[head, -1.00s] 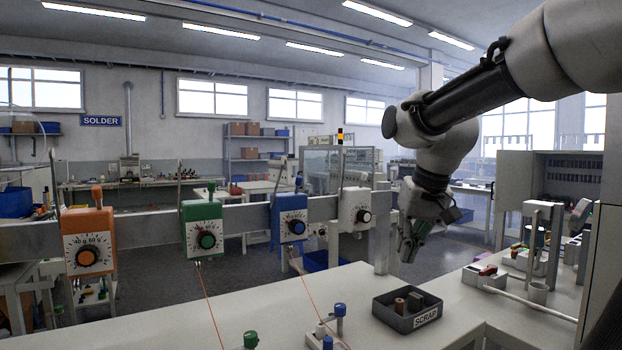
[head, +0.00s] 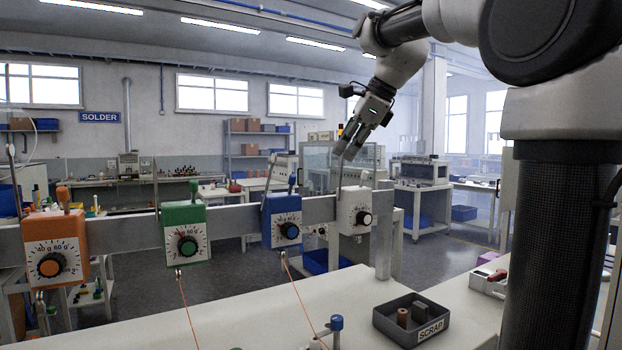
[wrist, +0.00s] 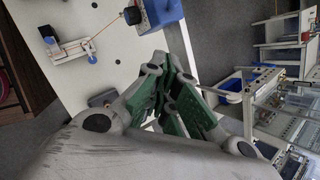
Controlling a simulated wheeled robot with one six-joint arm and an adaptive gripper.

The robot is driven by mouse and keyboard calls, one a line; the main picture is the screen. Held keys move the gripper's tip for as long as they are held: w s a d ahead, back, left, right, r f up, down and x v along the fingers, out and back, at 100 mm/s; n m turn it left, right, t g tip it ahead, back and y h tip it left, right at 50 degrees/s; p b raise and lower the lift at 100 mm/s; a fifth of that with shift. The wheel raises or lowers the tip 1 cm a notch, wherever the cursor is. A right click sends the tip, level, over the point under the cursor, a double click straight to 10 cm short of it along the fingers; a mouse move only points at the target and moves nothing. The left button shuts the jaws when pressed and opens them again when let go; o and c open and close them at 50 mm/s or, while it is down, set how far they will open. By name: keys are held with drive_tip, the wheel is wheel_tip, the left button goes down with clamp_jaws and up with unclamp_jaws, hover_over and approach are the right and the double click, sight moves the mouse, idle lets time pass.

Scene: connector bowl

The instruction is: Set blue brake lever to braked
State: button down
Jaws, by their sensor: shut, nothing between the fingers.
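The blue tensioner unit (head: 284,228) hangs on the grey rail, with a dark dial on its front. Its blue brake lever (head: 291,184) stands roughly upright on top. I cannot tell from its angle which setting it is in. My gripper (head: 343,152) is shut and empty, above and to the right of the blue lever, over the white unit, apart from the lever in the picture. In the wrist view my gripper's green-padded fingers (wrist: 172,95) are together. Part of the blue unit (wrist: 162,12) shows at the top edge there; its lever is not clear.
On the same rail are the orange unit (head: 52,252), the green unit (head: 186,238) and the white unit (head: 356,210). Thin metal rods rise beside the units. A grey scrap bin (head: 401,316) stands on the white bench (head: 330,283). The air above the rail is mostly free.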

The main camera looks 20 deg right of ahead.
sight(292, 184)
drive_tip(key=w+a+f, duration=0.6)
drive_tip(key=f, duration=0.1)
drive_tip(key=shift+a+f, duration=0.15)
drive_tip(key=shift+a, duration=0.15)
